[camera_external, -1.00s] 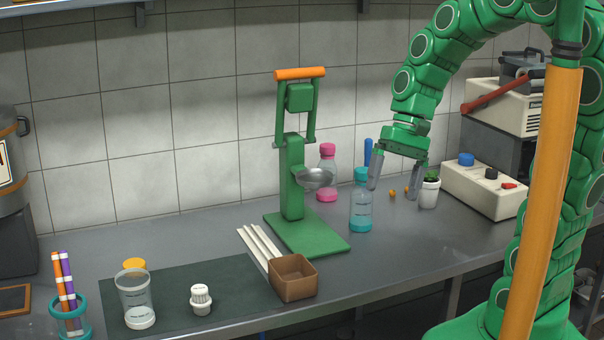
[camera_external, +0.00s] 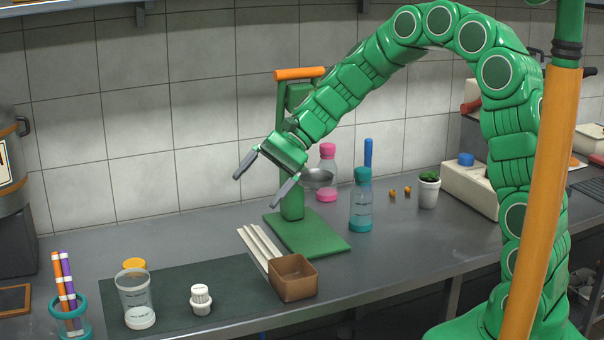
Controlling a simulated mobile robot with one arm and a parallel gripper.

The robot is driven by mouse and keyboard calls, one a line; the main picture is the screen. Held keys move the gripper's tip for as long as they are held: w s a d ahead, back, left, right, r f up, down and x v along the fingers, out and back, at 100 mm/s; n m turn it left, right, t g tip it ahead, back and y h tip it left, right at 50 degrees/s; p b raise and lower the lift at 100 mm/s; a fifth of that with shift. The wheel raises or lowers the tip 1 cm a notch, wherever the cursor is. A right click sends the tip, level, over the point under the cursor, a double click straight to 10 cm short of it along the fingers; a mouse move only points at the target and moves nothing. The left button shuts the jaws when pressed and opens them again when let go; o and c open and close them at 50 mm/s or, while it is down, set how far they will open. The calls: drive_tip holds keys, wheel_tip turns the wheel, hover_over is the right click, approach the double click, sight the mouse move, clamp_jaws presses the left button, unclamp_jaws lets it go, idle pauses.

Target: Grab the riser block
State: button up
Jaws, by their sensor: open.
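The brown, square, box-like piece with a hollow top (camera_external: 293,284) is the only block-like thing I see, and I take it as the riser block. It sits at the counter's front edge, at the right end of a dark mat (camera_external: 225,305). My gripper (camera_external: 257,191) is open and empty, fingers spread and pointing down-left. It hangs in the air above and left of the block, in front of the green press (camera_external: 312,235), and hides part of the press's column. The press has an orange handle (camera_external: 300,73) and a metal bowl (camera_external: 317,178).
Pale sticks (camera_external: 258,244) lie directly behind the block. A teal-capped bottle (camera_external: 361,205), pink bottle (camera_external: 327,175) and potted plant (camera_external: 428,190) stand right of the press.

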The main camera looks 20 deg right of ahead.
drive_tip(key=w+a+f+m+y, duration=0.2)
drive_tip(key=w+a+f+m, duration=0.15)
drive_tip(key=w+a, duration=0.4)
drive_tip(key=m+t+y, duration=0.2)
drive_tip(key=m+t, duration=0.2)
drive_tip(key=m, duration=0.4)
approach(137, 263)
drive_tip(key=shift+x, duration=4.75)
drive_tip(key=shift+f, duration=0.1)
drive_tip(key=shift+c, duration=0.3)
drive_tip(key=c, duration=1.1)
